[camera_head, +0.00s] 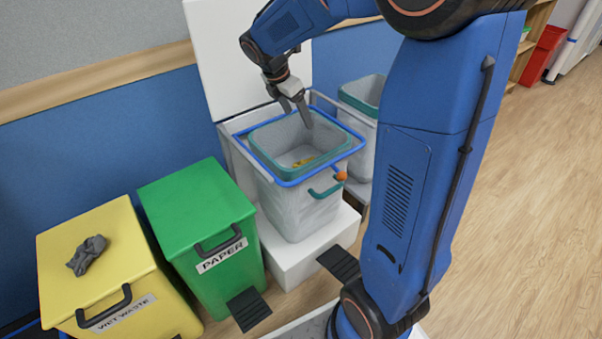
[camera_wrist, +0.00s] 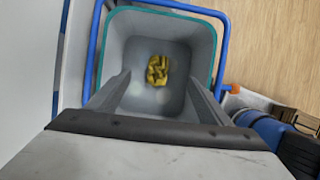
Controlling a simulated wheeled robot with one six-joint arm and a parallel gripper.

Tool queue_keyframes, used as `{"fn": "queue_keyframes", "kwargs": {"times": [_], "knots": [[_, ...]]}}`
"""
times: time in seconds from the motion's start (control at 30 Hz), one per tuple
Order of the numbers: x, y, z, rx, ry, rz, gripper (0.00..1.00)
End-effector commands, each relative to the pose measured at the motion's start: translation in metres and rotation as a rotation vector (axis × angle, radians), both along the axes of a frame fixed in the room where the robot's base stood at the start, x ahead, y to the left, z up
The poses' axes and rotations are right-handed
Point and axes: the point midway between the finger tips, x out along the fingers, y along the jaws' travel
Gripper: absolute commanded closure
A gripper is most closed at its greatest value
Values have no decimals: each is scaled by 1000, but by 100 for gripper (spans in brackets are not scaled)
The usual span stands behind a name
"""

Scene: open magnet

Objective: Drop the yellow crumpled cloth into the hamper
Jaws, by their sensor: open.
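The yellow crumpled cloth (camera_wrist: 158,70) lies at the bottom of a grey bin with a teal rim, apart from my gripper. In the head view a small part of the cloth (camera_head: 303,161) shows inside the bin. This bin, which looks like the hamper (camera_head: 300,205), sits within a blue tubular frame on a white base. My gripper (camera_head: 296,112) is open and empty, pointing down over the bin's mouth. Its two fingers (camera_wrist: 160,95) spread on either side in the wrist view.
A green PAPER bin (camera_head: 200,215) and a yellow WET WASTE bin (camera_head: 95,265) stand to the left. A dark grey crumpled cloth (camera_head: 88,253) lies on the yellow lid. Another grey bin (camera_head: 362,95) stands behind right. Wooden floor (camera_head: 520,220) is clear at right.

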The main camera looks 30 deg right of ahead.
Motion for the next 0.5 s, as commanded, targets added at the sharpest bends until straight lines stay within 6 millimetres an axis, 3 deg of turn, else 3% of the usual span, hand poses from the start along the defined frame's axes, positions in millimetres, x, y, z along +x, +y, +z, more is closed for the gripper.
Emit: {"fn": "queue_keyframes", "kwargs": {"times": [0.2, 0.5], "knots": [[-3, 17, 42, 1, -5, 2, 27], [-7, 34, 83, 0, -1, 2, 27]]}}
